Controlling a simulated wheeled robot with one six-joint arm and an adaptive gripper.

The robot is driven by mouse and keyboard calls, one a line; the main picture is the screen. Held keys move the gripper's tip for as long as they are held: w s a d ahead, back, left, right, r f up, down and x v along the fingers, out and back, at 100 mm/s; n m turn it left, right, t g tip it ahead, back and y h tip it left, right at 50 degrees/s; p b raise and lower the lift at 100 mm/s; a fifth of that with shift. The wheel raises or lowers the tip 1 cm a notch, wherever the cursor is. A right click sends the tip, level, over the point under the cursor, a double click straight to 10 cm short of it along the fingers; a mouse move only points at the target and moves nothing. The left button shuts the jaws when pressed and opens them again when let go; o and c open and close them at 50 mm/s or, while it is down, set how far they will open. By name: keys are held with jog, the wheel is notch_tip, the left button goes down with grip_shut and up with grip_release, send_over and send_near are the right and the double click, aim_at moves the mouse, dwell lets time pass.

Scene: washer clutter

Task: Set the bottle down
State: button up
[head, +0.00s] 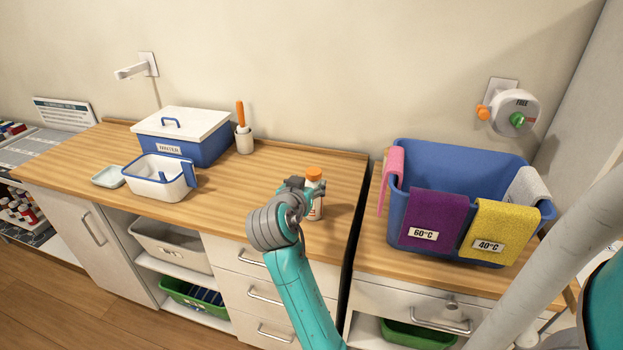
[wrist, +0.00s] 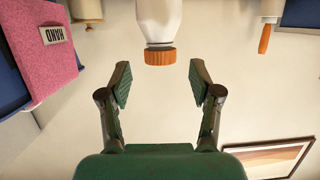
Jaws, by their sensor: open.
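The white bottle (head: 316,207) with an orange cap (head: 314,174) is upright at the right part of the left wooden counter. My gripper partly covers it in the head view, and its label is mostly hidden. My gripper (head: 295,184) is beside the bottle at about cap height. In the wrist view, which is upside down, the bottle (wrist: 160,20) is just beyond the gap between the fingertips of my open gripper (wrist: 160,82). The fingers stand wide apart with nothing between them, and neither visibly touches the bottle.
A blue tub (head: 398,213) with coloured cloths stands on the right counter. A lidded blue-white box (head: 202,150), an open white-blue container (head: 150,190) and a cup with an orange-handled tool (head: 244,142) stand left. Counter (head: 235,190) is clear between them and the bottle.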

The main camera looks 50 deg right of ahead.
jog(key=v, duration=0.5)
jog(key=s+a+f+n+t+y, duration=0.4)
jog(key=a+f+n, duration=0.2)
jog(key=a+f, duration=0.35)
jog(key=s+a+f+n+t+y, duration=0.35)
jog(key=a+f+n, duration=0.35)
jog(key=f, duration=0.4)
jog(key=s+a+f+t+y, duration=0.1)
jog(key=s+a+f+y, duration=0.25)
jog(key=s+a, duration=0.65)
jog(key=s+a+r+t+y, duration=0.1)
jog(key=s+r, duration=0.4)
jog(key=s, duration=1)
jog(key=shift+a+n+y, duration=0.2)
jog(key=shift+n+y, duration=0.2)
jog(key=shift+y, duration=0.4)
jog(key=shift+s, duration=0.15)
